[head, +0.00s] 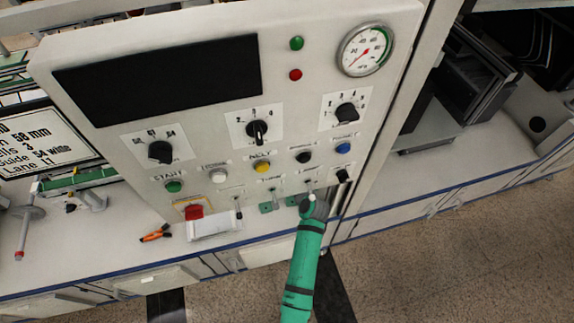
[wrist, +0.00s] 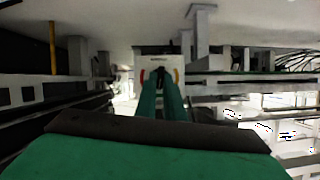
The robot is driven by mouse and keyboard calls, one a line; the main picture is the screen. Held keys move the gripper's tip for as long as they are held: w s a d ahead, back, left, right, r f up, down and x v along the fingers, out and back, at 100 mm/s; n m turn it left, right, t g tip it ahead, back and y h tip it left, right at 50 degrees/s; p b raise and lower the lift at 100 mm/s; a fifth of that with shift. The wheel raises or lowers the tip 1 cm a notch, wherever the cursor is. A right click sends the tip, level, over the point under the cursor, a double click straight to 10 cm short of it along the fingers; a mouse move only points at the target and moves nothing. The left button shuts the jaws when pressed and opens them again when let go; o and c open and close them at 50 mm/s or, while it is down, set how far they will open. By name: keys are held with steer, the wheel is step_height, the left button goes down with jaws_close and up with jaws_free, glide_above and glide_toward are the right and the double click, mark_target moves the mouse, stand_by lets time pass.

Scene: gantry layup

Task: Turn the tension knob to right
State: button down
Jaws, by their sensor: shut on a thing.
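In the wrist view a small pale box (wrist: 146,66) faces me. It has a short label too small to read, a dark knob (wrist: 159,72) at its centre, and red and yellow marks at its sides. I take this for the tension knob, but cannot read its name. My gripper (wrist: 160,82) reaches straight to it with two green fingers, shut on the knob. The fingertips partly hide the knob, so its pointer direction cannot be told. In the head view my green arm rises to the lower right of the large panel; the gripper cannot be made out there.
The large grey panel (head: 100,146) carries three black rotary knobs, several coloured buttons, small switches, a dark screen (head: 160,80) and a round gauge (head: 365,49). Orange-handled pliers (head: 155,233) lie on the bench below. Open floor (head: 450,250) is at the lower right.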

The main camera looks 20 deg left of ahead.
steer(key=shift+f, duration=0.2)
steer(key=c, duration=1.9)
jaws_free()
steer(key=shift+r, duration=0.1)
steer(key=shift+o, duration=0.2)
steer(key=shift+s, duration=0.1)
steer(key=v, duration=1)
steer(key=shift+s+d+r, duration=0.2)
steer(key=shift+s+d, duration=0.05)
steer(key=shift+f, duration=0.1)
